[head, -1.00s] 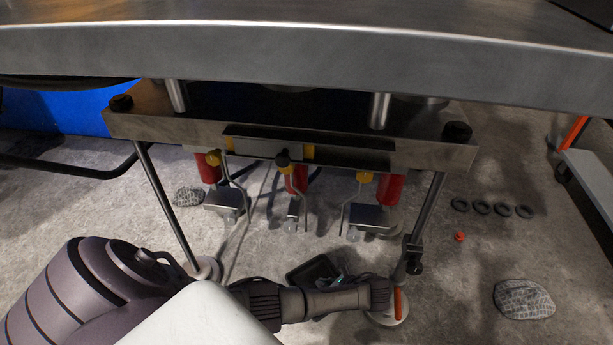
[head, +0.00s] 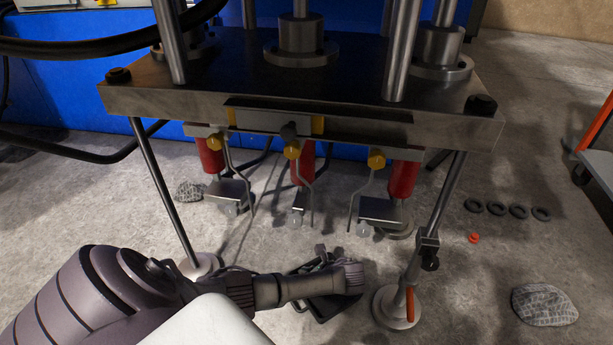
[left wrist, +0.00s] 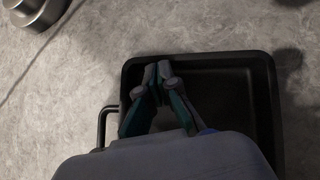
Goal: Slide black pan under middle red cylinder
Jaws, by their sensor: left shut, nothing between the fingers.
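The black pan (head: 328,309) lies on the floor in front of the press, partly hidden by my left arm. In the left wrist view the pan (left wrist: 268,95) is a dark rectangular tray with a raised rim and a loop handle on its left. My left gripper (head: 320,255) is shut and empty. In the wrist view its fingertips (left wrist: 157,70) overlap the pan's upper left inner corner; contact is unclear. The middle red cylinder (head: 303,160) hangs under the press plate, beyond the pan. My right gripper is out of view.
Red cylinders hang left (head: 210,155) and right (head: 402,180), with metal brackets below. The press's front legs stand on round feet, left (head: 200,264) and right (head: 397,312). Several black rings (head: 495,208), a small red piece (head: 474,237) and a patterned stone-like object (head: 544,305) lie right.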

